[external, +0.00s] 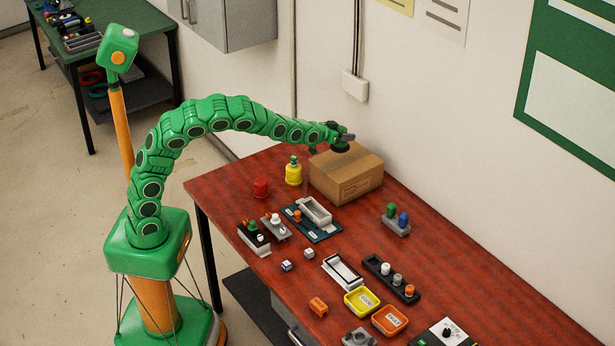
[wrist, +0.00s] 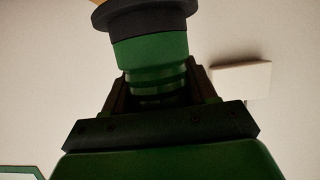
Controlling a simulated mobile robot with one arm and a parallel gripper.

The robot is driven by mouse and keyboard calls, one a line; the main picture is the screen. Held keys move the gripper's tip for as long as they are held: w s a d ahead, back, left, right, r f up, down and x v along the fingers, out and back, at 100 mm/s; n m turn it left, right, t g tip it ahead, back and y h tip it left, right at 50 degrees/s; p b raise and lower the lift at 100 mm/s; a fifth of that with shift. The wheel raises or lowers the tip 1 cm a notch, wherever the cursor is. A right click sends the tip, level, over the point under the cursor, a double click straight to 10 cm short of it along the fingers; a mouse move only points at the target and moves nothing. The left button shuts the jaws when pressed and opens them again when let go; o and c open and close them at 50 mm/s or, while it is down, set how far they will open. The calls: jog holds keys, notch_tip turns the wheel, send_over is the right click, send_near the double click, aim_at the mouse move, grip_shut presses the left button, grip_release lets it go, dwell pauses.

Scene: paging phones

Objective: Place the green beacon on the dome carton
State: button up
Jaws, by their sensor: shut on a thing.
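The green beacon shows in the wrist view (wrist: 150,52) as a ribbed green body with a wide dark base at the top of the picture. My gripper (wrist: 157,84) is shut on its green body, one finger on each side. In the external view my gripper (external: 338,137) is over the back-left part of the brown cardboard carton (external: 352,182), with the beacon's dark base (external: 341,149) at the carton's top. I cannot tell whether the base touches the carton. The carton stands closed near the wall; its printing is too small to read.
A yellow beacon (external: 293,173) and a red cap (external: 261,187) stand left of the carton. A grey holder with green and blue pieces (external: 397,224) stands to its right. Trays and small parts fill the front table (external: 450,260). A wall box (external: 355,87) is behind.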

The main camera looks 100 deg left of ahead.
aim_at(348, 146)
jog(key=shift+w+a+f, duration=0.4)
jog(key=shift+w+f, duration=0.2)
jog(key=shift+f, duration=0.25)
jog(key=shift+w+a+f, duration=0.35)
jog(key=shift+w+f, duration=0.25)
jog(key=shift+f, duration=0.25)
jog(key=shift+w+f, duration=0.15)
jog(key=shift+f, duration=1.55)
jog(key=shift+f, duration=0.1)
jog(key=o, duration=1.4)
